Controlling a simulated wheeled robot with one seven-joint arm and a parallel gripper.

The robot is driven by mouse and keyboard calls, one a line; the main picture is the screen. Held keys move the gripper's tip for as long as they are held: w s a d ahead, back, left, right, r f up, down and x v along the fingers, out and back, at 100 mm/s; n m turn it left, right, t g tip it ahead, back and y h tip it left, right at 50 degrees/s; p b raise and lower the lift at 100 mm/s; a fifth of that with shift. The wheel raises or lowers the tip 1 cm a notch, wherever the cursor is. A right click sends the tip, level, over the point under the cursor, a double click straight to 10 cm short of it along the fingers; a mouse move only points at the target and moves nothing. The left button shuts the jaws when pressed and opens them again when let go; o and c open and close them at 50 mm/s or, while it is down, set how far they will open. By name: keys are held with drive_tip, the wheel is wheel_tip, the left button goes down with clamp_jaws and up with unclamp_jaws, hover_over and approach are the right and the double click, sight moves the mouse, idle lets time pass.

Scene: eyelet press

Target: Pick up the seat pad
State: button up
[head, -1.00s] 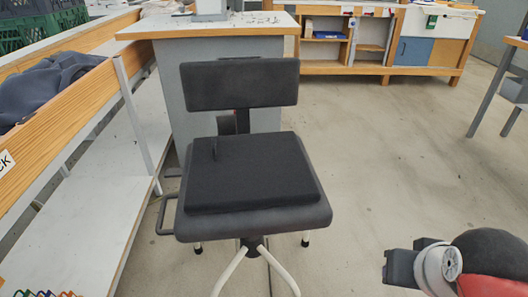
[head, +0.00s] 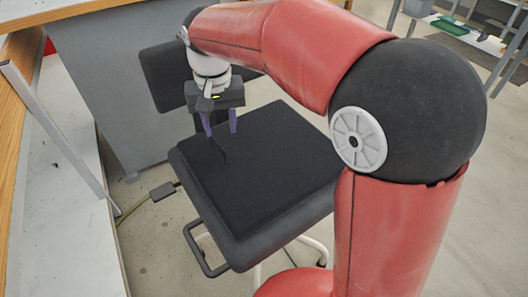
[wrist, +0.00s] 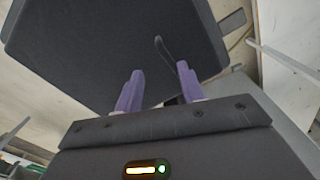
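The seat pad (head: 270,160) is a flat black square cushion lying on the dark seat of the chair (head: 270,240). It also fills the upper part of the wrist view (wrist: 95,40). A thin dark strap or tab (head: 219,151) stands up near the pad's edge on the backrest side; the wrist view shows it between the finger directions (wrist: 163,47). My gripper (head: 219,126) is open, its two purple fingers (wrist: 160,75) apart with nothing between them. It hangs above the pad's backrest-side edge, close to the strap. The exact gap to the strap is unclear.
The chair's backrest (head: 163,78) stands right behind my gripper. A grey bench panel (head: 120,90) is behind the chair, and a white shelf with a metal post (head: 55,120) is at the left. Open floor shows at the right.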

sight(219, 147)
drive_tip(key=shift+w+a+f, duration=0.2)
drive_tip(key=shift+a+f, duration=0.05)
drive_tip(key=shift+a, duration=0.4)
drive_tip(key=shift+a+f, duration=0.1)
drive_tip(key=shift+f, duration=0.25)
drive_tip(key=f, duration=0.7)
drive_tip(key=shift+d, duration=0.2)
drive_tip(key=shift+c, duration=0.5)
clamp_jaws()
drive_tip(key=shift+r, duration=0.1)
